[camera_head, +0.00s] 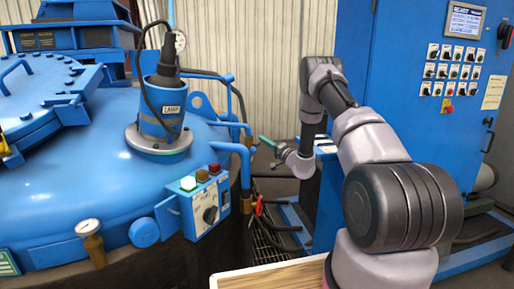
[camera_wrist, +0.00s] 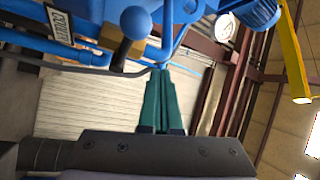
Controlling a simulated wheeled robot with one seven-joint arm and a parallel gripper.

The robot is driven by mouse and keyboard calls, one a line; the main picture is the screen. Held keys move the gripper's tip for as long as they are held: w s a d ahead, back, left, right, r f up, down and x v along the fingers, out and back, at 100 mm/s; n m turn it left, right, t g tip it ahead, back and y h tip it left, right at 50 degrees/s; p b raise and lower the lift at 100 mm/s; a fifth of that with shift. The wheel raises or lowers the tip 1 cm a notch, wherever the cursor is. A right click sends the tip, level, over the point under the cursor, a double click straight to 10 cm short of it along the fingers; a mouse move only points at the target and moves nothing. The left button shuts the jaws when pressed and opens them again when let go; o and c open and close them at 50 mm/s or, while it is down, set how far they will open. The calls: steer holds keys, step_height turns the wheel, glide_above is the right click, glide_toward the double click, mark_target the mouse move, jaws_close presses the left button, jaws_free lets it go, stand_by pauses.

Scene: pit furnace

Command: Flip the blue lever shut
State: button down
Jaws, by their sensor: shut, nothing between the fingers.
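In the wrist view, a blue ball knob (camera_wrist: 136,22) on a short stem stands at the top, in front of a brass fitting on blue pipework; it looks like the blue lever. My gripper shows in the wrist view (camera_wrist: 160,72) with its green fingers together and nothing between them. The fingertips appear just below and right of the knob, close to a thin pipe or rod; I cannot tell whether they touch. In the head view my gripper (camera_head: 266,141) points left toward the blue furnace pipes, and I cannot make out the lever there.
The blue furnace lid (camera_head: 90,175) fills the left, with a control box (camera_head: 207,207) and bent blue pipe (camera_head: 243,160) at its right edge. Red-handled pliers (camera_head: 258,207) hang below. A blue control cabinet (camera_head: 400,110) stands behind my arm. A wooden surface (camera_head: 270,276) lies in front.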

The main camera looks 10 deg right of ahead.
steer(key=s+d+f, duration=0.5)
steer(key=shift+s+d, duration=0.3)
steer(key=shift+s, duration=0.05)
steer(key=shift+r, duration=0.1)
steer(key=s+a+r+n+g+y, duration=0.25)
steer(key=a+r+g, duration=0.2)
steer(key=r, duration=0.25)
steer(key=s+a+r+n+g+y, duration=0.1)
steer(key=s+a+r+n+g, duration=0.15)
steer(key=s+a+r, duration=0.35)
steer(key=s+a+r+n+g+y, duration=0.1)
steer(key=s+a+r+g+y, duration=0.1)
steer(key=a+r+g, duration=0.45)
steer(key=s+a+r+n+g+h, duration=0.1)
steer(key=s+r+h, duration=0.1)
steer(key=s+r, duration=0.35)
steer(key=s+r+g+h, duration=0.2)
steer(key=s, duration=0.6)
steer(key=s+d+r+m+t+h, duration=0.1)
steer(key=s+d+r+t+h, duration=0.2)
steer(key=s, duration=0.6)
steer(key=s+d+r+m+t+h, duration=0.2)
steer(key=s+d+r+t+h, duration=0.1)
steer(key=s+d+h, duration=0.4)
steer(key=s, duration=0.2)
steer(key=shift+s, duration=0.4)
